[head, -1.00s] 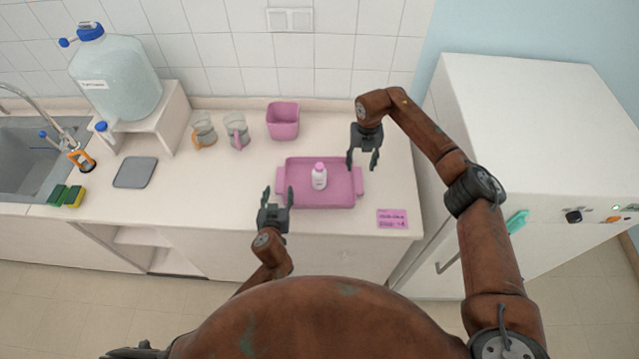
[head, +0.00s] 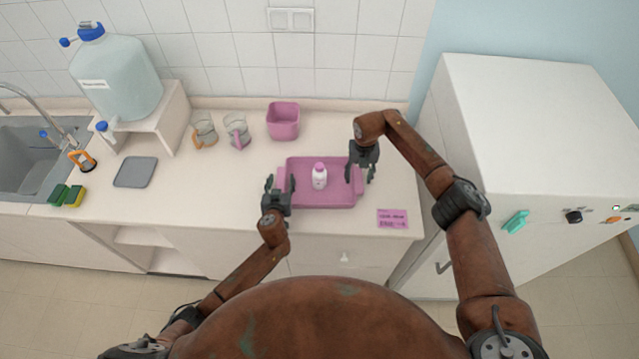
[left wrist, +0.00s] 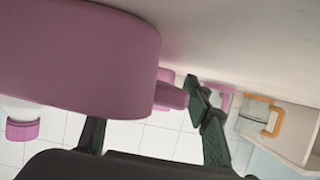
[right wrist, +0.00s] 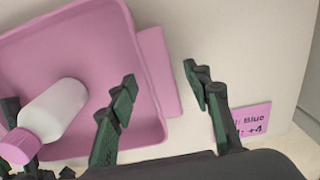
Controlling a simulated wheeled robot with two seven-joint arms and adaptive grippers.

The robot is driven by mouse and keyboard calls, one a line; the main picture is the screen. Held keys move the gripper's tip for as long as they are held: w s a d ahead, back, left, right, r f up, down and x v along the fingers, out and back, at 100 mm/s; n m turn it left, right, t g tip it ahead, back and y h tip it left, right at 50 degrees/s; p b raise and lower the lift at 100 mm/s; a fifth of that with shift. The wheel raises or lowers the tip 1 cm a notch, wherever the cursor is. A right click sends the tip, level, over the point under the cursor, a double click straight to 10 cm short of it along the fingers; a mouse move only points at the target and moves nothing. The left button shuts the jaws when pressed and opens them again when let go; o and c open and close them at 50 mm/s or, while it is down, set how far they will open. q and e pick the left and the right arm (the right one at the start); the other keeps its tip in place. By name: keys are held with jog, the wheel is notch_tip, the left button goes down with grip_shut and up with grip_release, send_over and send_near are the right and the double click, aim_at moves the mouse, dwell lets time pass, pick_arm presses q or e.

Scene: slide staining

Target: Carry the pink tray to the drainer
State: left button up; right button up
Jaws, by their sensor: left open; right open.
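The pink tray (head: 330,196) lies on the counter with a white bottle with a pink cap (head: 319,177) standing in it. My left gripper (head: 279,184) is open at the tray's left end; in the left wrist view the tray's left handle (left wrist: 172,95) shows between its fingers, one finger partly hidden by the tray. My right gripper (head: 361,175) is open at the right end; in the right wrist view its fingers stand either side of the right handle (right wrist: 157,72), apparently above it. I cannot tell if either gripper touches. No clear drainer is identifiable.
A grey flat mat (head: 135,172) lies left, near the sink (head: 30,160) and sponges (head: 66,195). A water jug (head: 115,75) stands on a white stand. Two mugs (head: 204,130) and a pink bin (head: 283,121) stand behind the tray. A pink label card (head: 392,218) lies front right.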

pick_arm(q)
grip_shut()
pick_arm(e)
grip_shut()
